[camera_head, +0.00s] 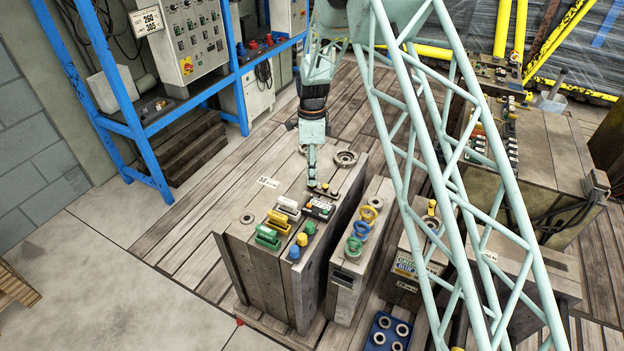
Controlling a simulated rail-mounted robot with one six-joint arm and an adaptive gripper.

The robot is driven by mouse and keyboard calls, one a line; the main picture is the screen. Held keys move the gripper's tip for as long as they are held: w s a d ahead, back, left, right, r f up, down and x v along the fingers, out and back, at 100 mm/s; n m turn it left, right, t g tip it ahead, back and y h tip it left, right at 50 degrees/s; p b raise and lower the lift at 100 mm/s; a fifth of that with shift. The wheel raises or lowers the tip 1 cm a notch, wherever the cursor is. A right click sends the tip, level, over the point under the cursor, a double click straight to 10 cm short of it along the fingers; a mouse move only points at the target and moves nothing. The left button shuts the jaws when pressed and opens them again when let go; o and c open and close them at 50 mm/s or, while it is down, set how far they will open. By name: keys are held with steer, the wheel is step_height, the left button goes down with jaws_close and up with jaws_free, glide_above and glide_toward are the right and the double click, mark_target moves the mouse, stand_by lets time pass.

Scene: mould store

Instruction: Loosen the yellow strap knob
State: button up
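My gripper (312,184) points straight down over the top of the large grey mould block (240,235). Its fingertips are at the small dark strap (320,191) on that top, close to a small yellowish knob (334,193). I cannot tell whether they touch a knob, or whether the fingers are open or shut. Nearer the front of the same block stands a clearer yellow knob (302,240), with a green knob (309,228) and a blue knob (294,253) beside it. The gripper is apart from these. Which yellow knob belongs to the strap is hard to tell.
Green and yellow handles (267,236) and a white one (288,206) stand on the block. A narrower block with coloured rings (362,228) is to its right. My pale lattice arm hides much of the right side. A blue rack (125,115) stands at the left.

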steer(key=shift+f, duration=1.1)
steer(key=c, duration=0.9)
